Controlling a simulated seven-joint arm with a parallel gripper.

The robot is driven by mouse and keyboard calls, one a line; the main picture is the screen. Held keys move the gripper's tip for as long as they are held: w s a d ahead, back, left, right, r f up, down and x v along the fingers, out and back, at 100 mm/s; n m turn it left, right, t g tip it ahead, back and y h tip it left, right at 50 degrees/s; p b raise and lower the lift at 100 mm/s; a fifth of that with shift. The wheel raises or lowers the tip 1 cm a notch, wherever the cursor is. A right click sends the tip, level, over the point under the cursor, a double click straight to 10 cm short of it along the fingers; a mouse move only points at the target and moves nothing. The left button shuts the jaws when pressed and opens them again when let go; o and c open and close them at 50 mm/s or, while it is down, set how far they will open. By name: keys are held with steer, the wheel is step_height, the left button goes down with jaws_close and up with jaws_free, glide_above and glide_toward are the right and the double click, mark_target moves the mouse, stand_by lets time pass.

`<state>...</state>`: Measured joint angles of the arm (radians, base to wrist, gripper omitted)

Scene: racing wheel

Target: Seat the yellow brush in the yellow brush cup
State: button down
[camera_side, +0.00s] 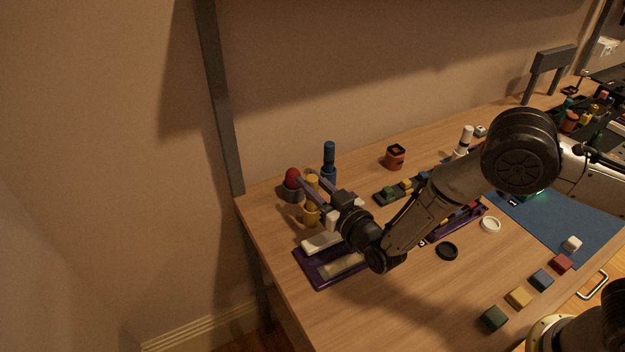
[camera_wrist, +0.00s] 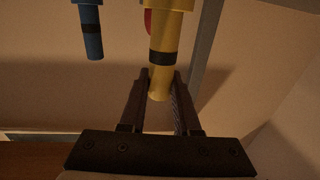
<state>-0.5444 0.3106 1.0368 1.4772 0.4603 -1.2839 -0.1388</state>
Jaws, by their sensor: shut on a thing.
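The yellow brush (camera_side: 312,182) stands upright near the far left corner of the table, a dark band around it. The yellow brush cup (camera_side: 312,217) is directly below it. In the wrist view the brush (camera_wrist: 160,78) runs into the wider yellow cup (camera_wrist: 170,4) at the top of the picture, so they are in line. I cannot tell how deep the brush sits. My gripper (camera_side: 310,186) is shut on the brush's upper part; in the wrist view its fingers (camera_wrist: 161,84) flank the handle end.
A blue brush (camera_side: 329,153) in a blue holder stands close behind right. A red-topped grey item (camera_side: 292,181) is close left. A purple tray (camera_side: 318,269) with pale blocks lies in front. An orange cup (camera_side: 395,156) stands farther right.

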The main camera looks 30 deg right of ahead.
steer(key=shift+f, duration=0.4)
steer(key=c, duration=0.5)
jaws_free()
steer(key=shift+c, duration=0.2)
steer(key=s, duration=0.4)
steer(key=s+d, duration=0.1)
steer(key=s, duration=0.8)
steer(key=shift+s+d, duration=0.25)
steer(key=shift+s, duration=0.15)
steer(key=shift+w+d, duration=0.1)
